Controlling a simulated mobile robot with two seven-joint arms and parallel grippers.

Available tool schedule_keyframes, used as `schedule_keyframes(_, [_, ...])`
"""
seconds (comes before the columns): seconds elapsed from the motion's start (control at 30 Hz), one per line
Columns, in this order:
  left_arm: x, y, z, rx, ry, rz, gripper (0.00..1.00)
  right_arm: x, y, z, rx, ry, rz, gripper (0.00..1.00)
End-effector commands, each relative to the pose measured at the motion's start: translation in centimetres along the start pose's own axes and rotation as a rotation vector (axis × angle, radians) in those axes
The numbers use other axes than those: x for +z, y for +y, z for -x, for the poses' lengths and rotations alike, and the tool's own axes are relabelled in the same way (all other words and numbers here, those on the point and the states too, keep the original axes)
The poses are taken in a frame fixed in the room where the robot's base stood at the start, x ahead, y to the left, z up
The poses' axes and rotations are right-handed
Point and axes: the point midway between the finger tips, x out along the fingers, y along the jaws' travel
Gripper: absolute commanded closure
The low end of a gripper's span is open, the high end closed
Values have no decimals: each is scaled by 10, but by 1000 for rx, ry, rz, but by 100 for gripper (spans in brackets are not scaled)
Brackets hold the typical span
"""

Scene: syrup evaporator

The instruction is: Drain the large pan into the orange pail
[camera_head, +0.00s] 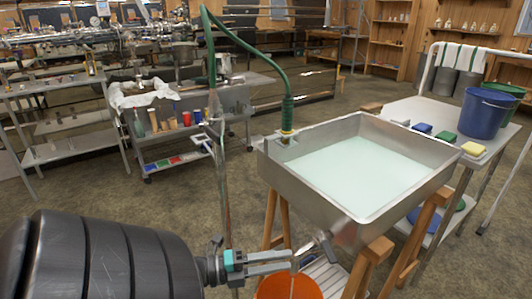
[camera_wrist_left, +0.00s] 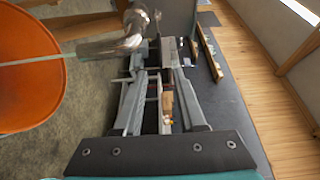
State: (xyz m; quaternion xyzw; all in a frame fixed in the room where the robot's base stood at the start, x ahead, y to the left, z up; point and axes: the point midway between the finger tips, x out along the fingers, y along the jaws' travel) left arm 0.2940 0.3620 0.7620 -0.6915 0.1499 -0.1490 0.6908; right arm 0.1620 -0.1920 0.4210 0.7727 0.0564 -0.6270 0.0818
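The large steel pan (camera_head: 345,205) stands on a wooden trestle at the right of the head view and holds pale greenish liquid (camera_head: 365,172). The orange pail (camera_head: 290,287) is below its near edge, cut off by the frame; it also shows at left in the left wrist view (camera_wrist_left: 28,85). A metal spout (camera_wrist_left: 112,44) points towards the pail, and a thin pale line, seemingly a stream, runs from it across the pail's mouth. My left gripper (camera_head: 290,261) is above the pail beside the spout, its fingers apart (camera_wrist_left: 158,80) with nothing visibly held. My right gripper is out of view.
A green hose (camera_head: 248,28) on an upright pipe (camera_head: 222,185) ends at the pan's far left corner. A side table (camera_head: 412,107) with sponges and a blue bucket (camera_head: 482,112) stands right. A steel cart (camera_head: 185,125) stands behind left. Open floor lies between.

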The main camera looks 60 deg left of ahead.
Motion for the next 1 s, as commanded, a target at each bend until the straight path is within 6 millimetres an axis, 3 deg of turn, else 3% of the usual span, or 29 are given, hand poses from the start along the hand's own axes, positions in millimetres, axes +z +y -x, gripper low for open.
schedule_keyframes(0.2, [0, 0, 25, 1, 1, -1, 60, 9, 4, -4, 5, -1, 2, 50])
schedule_keyframes(0.57, [0, 0, 29, 0, 1, -1, 60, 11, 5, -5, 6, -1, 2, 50])
schedule_keyframes(0.9, [-3, 8, 20, 25, -39, 47, 98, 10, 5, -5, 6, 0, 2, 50])
schedule_keyframes(1.0, [-6, 20, 7, 68, -106, 128, 100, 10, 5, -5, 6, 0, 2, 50])
